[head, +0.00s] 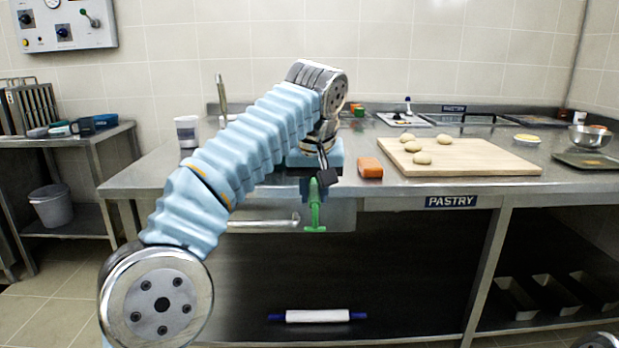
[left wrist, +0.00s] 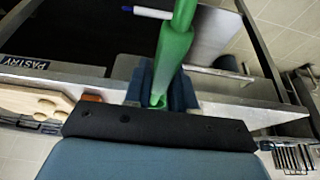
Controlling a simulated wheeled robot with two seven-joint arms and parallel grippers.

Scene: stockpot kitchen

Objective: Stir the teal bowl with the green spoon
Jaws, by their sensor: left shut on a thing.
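My left gripper (head: 316,184) is in front of the pastry counter's front edge, pointing down, and is shut on the green spoon (head: 314,212). The spoon hangs below the fingers in front of the counter. In the left wrist view the green spoon (left wrist: 172,62) runs up from between the dark blue fingers of my left gripper (left wrist: 160,88). My right gripper is not in view.
The steel counter (head: 400,185) carries a wooden board (head: 470,160) with several dough balls, an orange block (head: 370,167), a white container (head: 188,131) and a metal bowl (head: 588,136). A rolling pin (head: 318,316) lies below. A side table (head: 60,140) holds small dishes and mugs.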

